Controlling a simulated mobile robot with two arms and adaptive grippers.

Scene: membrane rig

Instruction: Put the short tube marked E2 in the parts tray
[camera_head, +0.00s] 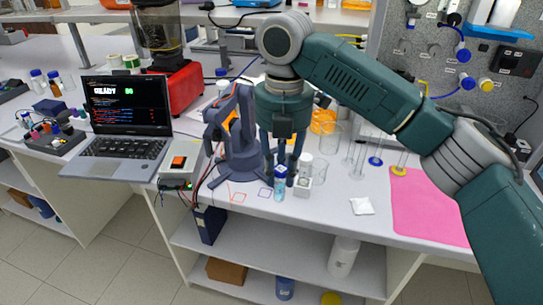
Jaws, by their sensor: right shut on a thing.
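My right gripper (280,176) reaches down from my green arm over the front of the bench. It is shut on a small clear tube with a blue top (279,188), held upright near the bench's front edge. Its marking is too small to read, so I cannot tell whether it is E2. A small white open-looking holder (302,187) stands just right of the tube. I cannot clearly make out a parts tray. My left gripper is not in view.
A blue-grey tabletop device (236,150) stands close left of my gripper. A control box with a red switch (181,163) and a laptop (125,125) are farther left. Glassware (331,139) stands behind right. A pink mat (428,207) lies at right, largely clear.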

